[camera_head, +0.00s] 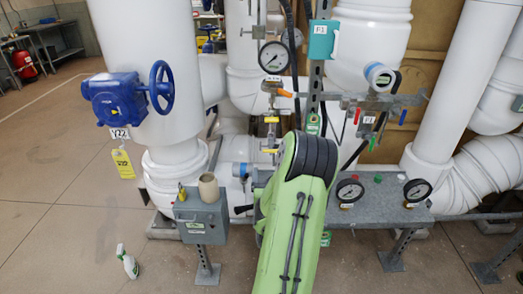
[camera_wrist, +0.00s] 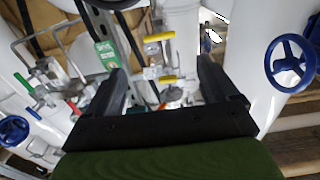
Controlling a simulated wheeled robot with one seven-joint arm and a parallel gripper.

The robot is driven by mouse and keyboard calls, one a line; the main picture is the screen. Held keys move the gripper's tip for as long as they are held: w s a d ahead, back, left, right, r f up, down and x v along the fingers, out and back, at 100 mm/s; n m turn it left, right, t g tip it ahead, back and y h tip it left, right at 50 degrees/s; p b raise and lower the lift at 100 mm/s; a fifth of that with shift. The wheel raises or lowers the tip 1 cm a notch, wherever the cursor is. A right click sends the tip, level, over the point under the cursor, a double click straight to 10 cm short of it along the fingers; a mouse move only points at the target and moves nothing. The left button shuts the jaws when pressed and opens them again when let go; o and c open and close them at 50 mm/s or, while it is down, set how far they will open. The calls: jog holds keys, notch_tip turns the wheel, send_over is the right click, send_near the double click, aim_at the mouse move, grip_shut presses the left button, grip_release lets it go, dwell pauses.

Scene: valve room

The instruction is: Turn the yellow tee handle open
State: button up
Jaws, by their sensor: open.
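Two yellow handles show on the thin piping at the middle. In the head view one yellow handle (camera_head: 271,119) sits above the other yellow handle (camera_head: 269,150). In the wrist view they show as a yellow bar (camera_wrist: 159,37) and a second yellow bar (camera_wrist: 168,79), both lying roughly level. I cannot tell for sure which is the tee handle. My gripper (camera_wrist: 163,75) is open, its dark fingers on either side of the piping in the picture. The second bar appears between the fingers, with no contact visible. In the head view my green arm hides the gripper.
A blue handwheel (camera_head: 161,87) is at the left. Pressure gauges (camera_head: 274,57) and red and green handles (camera_head: 357,115) crowd the panel. A grey box (camera_head: 201,216) with a cup stands left of my arm. A spray bottle (camera_head: 127,262) is on the open floor.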

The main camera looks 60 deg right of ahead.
aim_at(271, 151)
jog(key=p+x, duration=1)
jog(key=x, duration=0.2)
jog(key=shift+d+r, duration=0.1)
jog(key=shift+r, duration=0.05)
jog(key=shift+w+d, duration=0.25)
jog(key=shift+d, duration=0.2)
jog(key=shift+c, duration=0.3)
jog(key=c, duration=0.9)
